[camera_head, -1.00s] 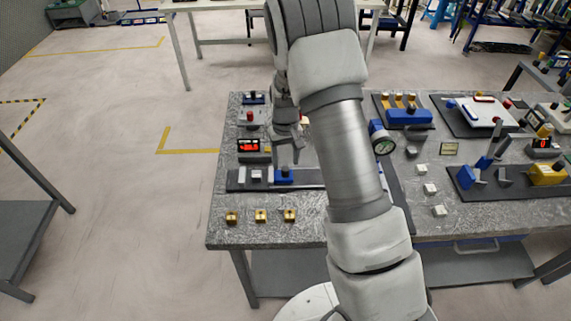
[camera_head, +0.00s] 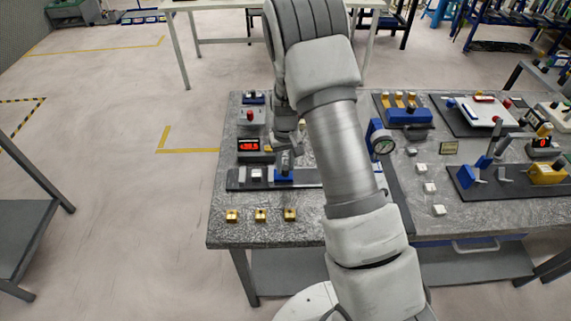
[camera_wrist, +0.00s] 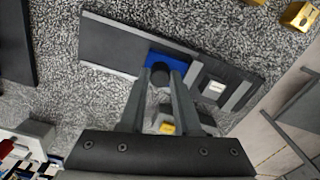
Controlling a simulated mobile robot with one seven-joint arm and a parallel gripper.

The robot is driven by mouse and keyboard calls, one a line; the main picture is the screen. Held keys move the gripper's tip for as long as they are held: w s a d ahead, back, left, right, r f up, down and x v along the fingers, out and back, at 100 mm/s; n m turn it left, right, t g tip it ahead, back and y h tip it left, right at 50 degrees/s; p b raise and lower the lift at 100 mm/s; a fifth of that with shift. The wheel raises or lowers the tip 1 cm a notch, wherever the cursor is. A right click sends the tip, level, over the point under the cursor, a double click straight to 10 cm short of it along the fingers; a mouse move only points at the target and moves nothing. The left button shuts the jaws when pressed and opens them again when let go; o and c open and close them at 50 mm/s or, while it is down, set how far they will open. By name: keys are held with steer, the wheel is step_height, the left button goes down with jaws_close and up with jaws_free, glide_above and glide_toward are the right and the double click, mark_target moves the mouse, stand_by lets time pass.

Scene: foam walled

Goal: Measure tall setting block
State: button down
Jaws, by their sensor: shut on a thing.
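A blue sliding jaw (camera_head: 284,176) sits on a long dark measuring fixture (camera_head: 236,179) at the left of the bench. It also shows in the wrist view (camera_wrist: 155,59). My gripper (camera_head: 287,158) is down over it, its two fingers (camera_wrist: 162,78) shut on the jaw's dark round knob (camera_wrist: 161,70). A pale-topped block (camera_head: 256,175) sits on the fixture to the left of the blue jaw; it also shows in the wrist view (camera_wrist: 214,89). I cannot tell if it is the tall setting block. A display with red digits (camera_head: 249,145) stands behind the fixture.
Several small gold blocks (camera_head: 261,215) lie in a row before the fixture. A red-button box (camera_head: 249,116) stands behind the display.

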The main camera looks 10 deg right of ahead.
mark_target(272, 173)
steer(key=a, duration=0.4)
steer(key=shift+w+a+b, duration=0.1)
steer(key=shift+w+b, duration=0.2)
steer(key=shift+w, duration=0.1)
steer(key=c, duration=0.6)
jaws_free()
steer(key=shift+r, duration=0.1)
step_height(272, 173, up, 17)
steer(key=shift+r+b, duration=0.15)
steer(key=shift+b, duration=0.2)
stand_by(0.4)
